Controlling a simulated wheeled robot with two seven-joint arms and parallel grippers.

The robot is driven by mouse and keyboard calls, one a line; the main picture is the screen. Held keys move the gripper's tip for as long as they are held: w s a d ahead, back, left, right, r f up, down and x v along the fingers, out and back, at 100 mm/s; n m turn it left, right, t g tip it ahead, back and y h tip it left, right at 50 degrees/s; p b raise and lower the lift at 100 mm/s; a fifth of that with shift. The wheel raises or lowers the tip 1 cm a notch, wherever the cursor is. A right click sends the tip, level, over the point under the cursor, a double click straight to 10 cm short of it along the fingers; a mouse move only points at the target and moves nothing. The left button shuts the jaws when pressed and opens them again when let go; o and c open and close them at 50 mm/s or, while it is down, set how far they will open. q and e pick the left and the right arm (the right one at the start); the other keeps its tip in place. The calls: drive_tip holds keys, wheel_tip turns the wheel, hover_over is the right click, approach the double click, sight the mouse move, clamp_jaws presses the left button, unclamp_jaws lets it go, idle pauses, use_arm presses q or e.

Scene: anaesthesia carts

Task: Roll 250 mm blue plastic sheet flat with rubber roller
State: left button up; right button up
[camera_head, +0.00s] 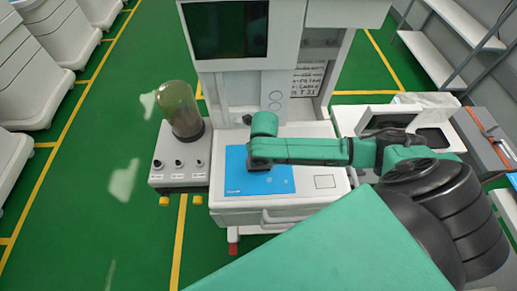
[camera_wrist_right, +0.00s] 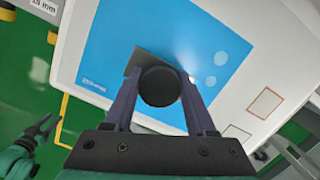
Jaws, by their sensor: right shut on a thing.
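The blue plastic sheet (camera_head: 275,181) lies on the white top of the cart, with small white print near its lower left corner. The sheet (camera_wrist_right: 105,55) also fills much of the right wrist view, with several paler round spots on its right part. My right gripper (camera_wrist_right: 160,88) is above the sheet, shut on the rubber roller. The roller shows as a round black end (camera_wrist_right: 160,86) between the fingers, with a dark grey part beyond it. I cannot tell whether the roller touches the sheet. My left gripper (camera_wrist_right: 42,130) shows at the wrist view's left edge, apparently open and empty.
The white cart top (camera_head: 310,206) has a square outline right of the sheet. A glass cylinder on a black base (camera_head: 180,115) stands on a side unit with knobs at left. A dark screen (camera_head: 228,30) rises behind. A side table (camera_head: 352,116) holds equipment at right.

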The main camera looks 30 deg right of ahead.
drive_tip(key=shift+s+a, duration=0.55)
drive_tip(key=shift+s, duration=0.65)
drive_tip(key=shift+s+a, duration=0.6)
drive_tip(key=shift+s, duration=0.6)
drive_tip(key=shift+s+a, duration=0.55)
drive_tip(key=shift+s, duration=0.65)
drive_tip(key=shift+w+r, duration=0.1)
drive_tip(key=shift+r, duration=2.45)
